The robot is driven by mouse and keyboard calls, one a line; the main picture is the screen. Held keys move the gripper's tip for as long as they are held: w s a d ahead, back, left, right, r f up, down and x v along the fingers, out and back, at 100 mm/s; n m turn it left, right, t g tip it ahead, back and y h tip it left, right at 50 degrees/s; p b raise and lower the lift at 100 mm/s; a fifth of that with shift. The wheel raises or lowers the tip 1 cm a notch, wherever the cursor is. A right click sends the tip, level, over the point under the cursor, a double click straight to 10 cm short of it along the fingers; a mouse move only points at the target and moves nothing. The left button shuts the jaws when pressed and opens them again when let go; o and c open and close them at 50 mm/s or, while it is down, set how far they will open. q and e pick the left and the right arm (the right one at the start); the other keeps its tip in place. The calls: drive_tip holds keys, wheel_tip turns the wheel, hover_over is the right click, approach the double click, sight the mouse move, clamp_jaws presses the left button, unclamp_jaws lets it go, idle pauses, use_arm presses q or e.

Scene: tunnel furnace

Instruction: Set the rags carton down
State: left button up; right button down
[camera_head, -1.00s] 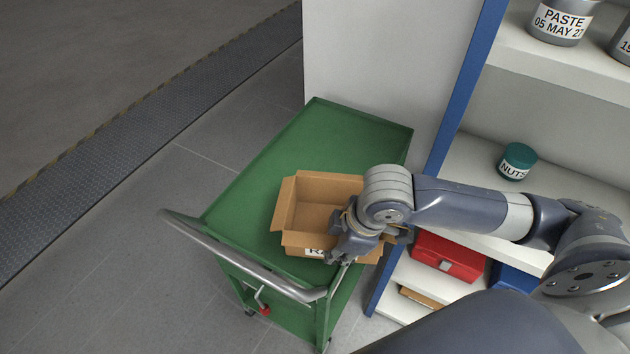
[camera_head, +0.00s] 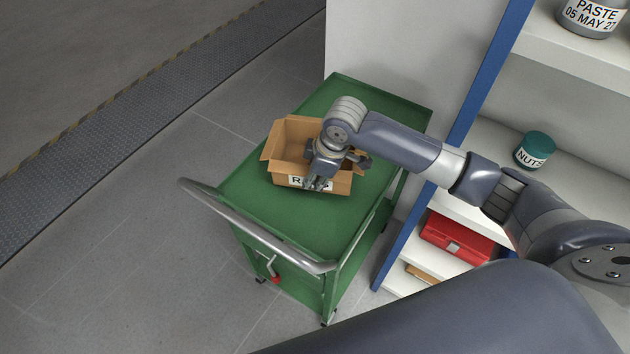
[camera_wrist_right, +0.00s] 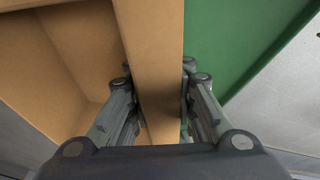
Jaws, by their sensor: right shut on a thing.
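The rags carton (camera_head: 285,140) is an open brown cardboard box with a white label on its near side, partly hidden by my gripper. It is at the green top of the cart (camera_head: 330,225); I cannot tell whether it rests on it or hangs just above. My right gripper (camera_head: 318,183) is at the carton's near right side. In the right wrist view its fingers (camera_wrist_right: 160,105) are shut on the carton's wall (camera_wrist_right: 152,50), one on each side, with the empty-looking inside at the left. My left gripper is not in view.
A shelf unit with blue posts (camera_head: 490,75) stands at the right, holding a green-lidded nuts jar (camera_head: 534,150), a paste tin (camera_head: 592,16) and a red box (camera_head: 455,237). The cart has a grey handle (camera_head: 255,232) at its near left. Cart top is clear around the carton.

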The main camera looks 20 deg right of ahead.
drive_tip(key=shift+f, duration=1.1)
drive_tip(key=c, duration=1.4)
unclamp_jaws()
drive_tip(key=shift+o, duration=0.2)
drive_tip(key=shift+r, duration=0.1)
drive_tip(key=v, duration=1.2)
drive_tip(key=shift+s+d, duration=0.1)
